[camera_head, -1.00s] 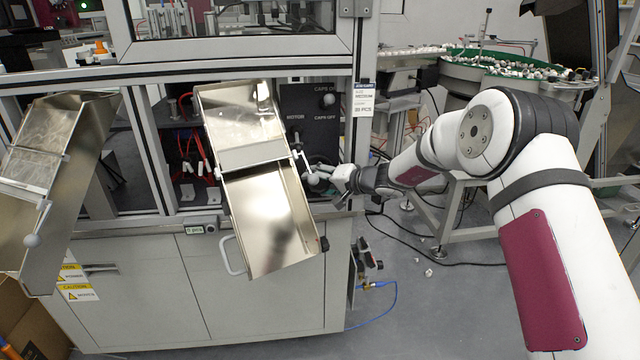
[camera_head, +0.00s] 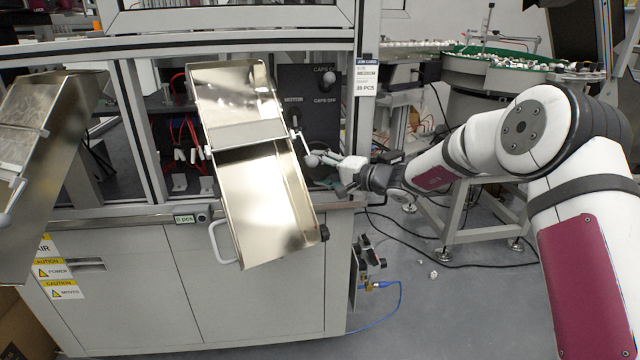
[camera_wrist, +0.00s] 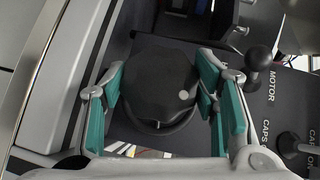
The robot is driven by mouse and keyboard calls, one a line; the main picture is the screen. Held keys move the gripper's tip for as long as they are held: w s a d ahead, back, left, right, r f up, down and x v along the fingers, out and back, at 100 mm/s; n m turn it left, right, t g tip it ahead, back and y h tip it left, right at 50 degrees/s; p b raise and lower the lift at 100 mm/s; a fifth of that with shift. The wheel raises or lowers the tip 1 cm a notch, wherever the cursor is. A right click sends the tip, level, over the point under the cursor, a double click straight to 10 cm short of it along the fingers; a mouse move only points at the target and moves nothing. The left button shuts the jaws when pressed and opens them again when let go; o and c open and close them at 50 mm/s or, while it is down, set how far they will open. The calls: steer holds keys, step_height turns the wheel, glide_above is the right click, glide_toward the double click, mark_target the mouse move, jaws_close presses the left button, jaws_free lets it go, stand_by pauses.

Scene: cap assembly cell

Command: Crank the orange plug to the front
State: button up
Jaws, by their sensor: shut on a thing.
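I cannot make out an orange plug in either view. My gripper (camera_head: 330,161) is at that knob, coming from the right. In the wrist view, a dark, many-sided knob (camera_wrist: 160,82) sits between the teal finger pads of my gripper (camera_wrist: 160,100), which is shut on it. It seems to be the crank knob. Its far side and shaft are hidden.
A dark panel (camera_head: 318,122) marked MOTOR and CAPS stands behind my gripper, with a ball lever (camera_head: 328,80); a ball lever by MOTOR (camera_wrist: 259,57) is close to the fingers. A second chute (camera_head: 60,150) is at left. A round parts feeder (camera_head: 480,70) stands at right.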

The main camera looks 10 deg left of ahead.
steer(key=m+y+b, duration=0.1)
steer(key=b, duration=0.2)
steer(key=m+t+y+b, duration=0.1)
steer(key=b, duration=0.2)
steer(key=m+t+y+b, duration=0.1)
steer(key=m+b, duration=0.1)
steer(key=b, duration=0.1)
steer(key=shift+f+y, duration=0.3)
steer(key=shift+f, duration=0.1)
steer(key=m+t+y+b, duration=0.1)
steer(key=m+t+b, duration=0.2)
steer(key=m, duration=0.2)
steer(key=shift+r, duration=0.1)
steer(key=m+t+h, duration=0.1)
steer(key=m+t, duration=0.5)
steer(key=m, duration=0.1)
steer(key=shift+r+h, duration=0.1)
steer(key=shift+h, duration=0.3)
steer(key=m+t+h+p, duration=0.1)
steer(key=m+t+h, duration=0.1)
steer(key=m, duration=0.1)
steer(key=m+t+h+p, duration=0.2)
steer(key=m, duration=0.1)
steer(key=m+t+h+p, duration=0.1)
steer(key=m+h, duration=0.2)
steer(key=m, duration=0.1)
steer(key=shift+t, duration=0.4)
steer(key=shift+m+h, duration=0.3)
steer(key=shift+m, duration=0.1)
steer(key=o, duration=1.2)
